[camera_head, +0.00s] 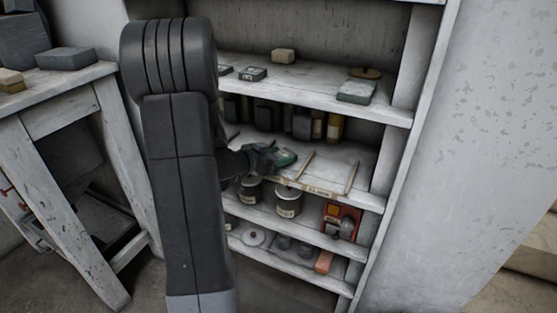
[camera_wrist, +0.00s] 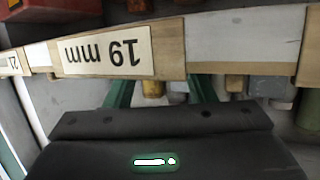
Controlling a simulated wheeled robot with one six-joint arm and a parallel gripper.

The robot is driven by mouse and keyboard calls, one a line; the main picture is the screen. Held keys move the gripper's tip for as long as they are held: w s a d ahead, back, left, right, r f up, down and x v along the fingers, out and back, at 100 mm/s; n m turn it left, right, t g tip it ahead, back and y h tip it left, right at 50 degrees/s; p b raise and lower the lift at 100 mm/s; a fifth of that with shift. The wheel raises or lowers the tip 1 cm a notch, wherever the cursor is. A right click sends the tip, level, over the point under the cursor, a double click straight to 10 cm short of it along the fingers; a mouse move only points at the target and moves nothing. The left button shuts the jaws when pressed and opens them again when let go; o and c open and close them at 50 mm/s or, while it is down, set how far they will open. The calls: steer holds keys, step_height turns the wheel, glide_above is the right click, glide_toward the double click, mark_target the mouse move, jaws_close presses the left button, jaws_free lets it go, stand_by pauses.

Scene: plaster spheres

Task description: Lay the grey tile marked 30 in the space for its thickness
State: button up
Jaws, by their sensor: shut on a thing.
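My gripper (camera_head: 278,157) is at the middle shelf (camera_head: 335,160), in front of a space between wooden strips. It is shut on what looks like the grey tile (camera_head: 286,154), mostly hidden by the green fingers; I cannot read its mark. In the wrist view the green fingers of my gripper (camera_wrist: 162,90) reach past the shelf edge, and the tile does not show clearly. An upside-down label reading 19 mm (camera_wrist: 108,50) is on that edge. Thin wooden strips (camera_head: 305,165) and (camera_head: 352,177) divide the shelf. A label (camera_head: 318,190) on its front edge is too small to read.
The upper shelf holds a grey block (camera_head: 356,92), small dark marked tiles (camera_head: 252,74) and a pale block (camera_head: 283,56). Jars (camera_head: 288,200) stand below. Dark and yellow containers (camera_head: 335,126) stand behind. A workbench (camera_head: 60,90) is at left.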

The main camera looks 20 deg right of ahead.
steer(key=shift+f, duration=0.15)
steer(key=o, duration=1.1)
steer(key=shift+o, duration=0.2)
steer(key=shift+r, duration=0.25)
steer(key=p+v, duration=0.2)
steer(key=v, duration=1)
steer(key=shift+p, duration=0.35)
steer(key=shift+d+f, duration=0.1)
steer(key=shift+f, duration=0.05)
